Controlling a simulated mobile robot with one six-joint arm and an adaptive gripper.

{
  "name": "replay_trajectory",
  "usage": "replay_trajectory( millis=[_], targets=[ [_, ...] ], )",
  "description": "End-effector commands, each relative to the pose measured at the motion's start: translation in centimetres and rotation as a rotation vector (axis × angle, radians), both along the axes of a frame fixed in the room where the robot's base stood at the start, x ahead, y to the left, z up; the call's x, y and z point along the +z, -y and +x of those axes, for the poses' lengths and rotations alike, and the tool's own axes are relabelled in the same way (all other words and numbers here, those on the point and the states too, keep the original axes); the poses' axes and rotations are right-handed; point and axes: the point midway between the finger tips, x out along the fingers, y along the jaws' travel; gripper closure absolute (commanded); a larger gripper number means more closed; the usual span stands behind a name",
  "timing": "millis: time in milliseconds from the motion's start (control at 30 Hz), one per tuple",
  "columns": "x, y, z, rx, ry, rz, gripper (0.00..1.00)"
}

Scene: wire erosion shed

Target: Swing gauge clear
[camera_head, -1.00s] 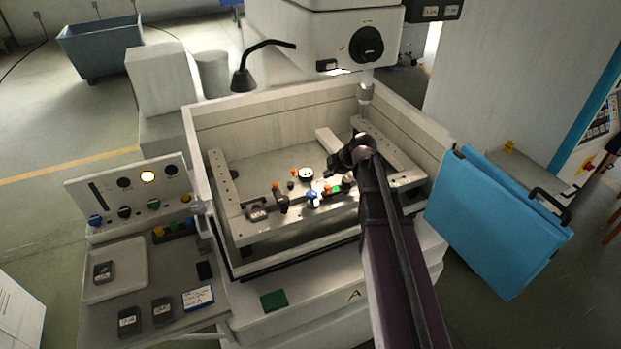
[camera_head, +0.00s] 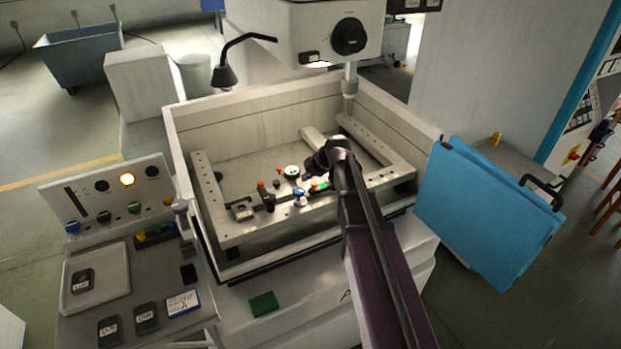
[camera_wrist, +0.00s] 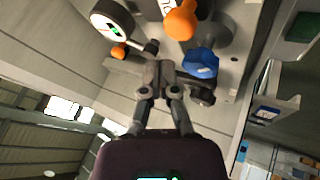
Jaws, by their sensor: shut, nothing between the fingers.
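The gauge (camera_head: 291,171), with a round white face and a green mark, stands by the front rail in the machine tank. In the wrist view the gauge (camera_wrist: 112,24) is at the upper left, with a short dark arm beside it. My gripper (camera_wrist: 158,76) is shut and empty, its fingertips close to the end of that dark arm; I cannot tell if they touch. In the head view my gripper (camera_head: 312,170) is just right of the gauge, its fingertips partly hidden by the wrist.
An orange knob (camera_wrist: 180,20) and a blue knob (camera_wrist: 200,64) are close to my fingers. The front rail (camera_head: 240,226) and tank walls (camera_head: 258,128) surround the work area. A blue panel (camera_head: 488,215) stands at the right, a control panel (camera_head: 95,202) at the left.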

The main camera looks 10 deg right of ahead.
Motion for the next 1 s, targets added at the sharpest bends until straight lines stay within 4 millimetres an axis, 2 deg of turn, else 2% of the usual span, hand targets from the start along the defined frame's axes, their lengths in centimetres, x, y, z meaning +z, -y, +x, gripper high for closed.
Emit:
replay_trajectory(
  millis=[33,500,700,1000],
  targets=[
    [-0.8,-0.2,0.3,0.001,0.0,0.0,1.0],
    [-4.4,-2.0,2.1,0.001,-0.001,0.001,1.0],
    [-4.1,-2.2,4.9,0.001,-0.001,0.001,1.0],
    [-4.1,-2.4,5.9,0.001,-0.001,0.001,1.0]
  ],
)
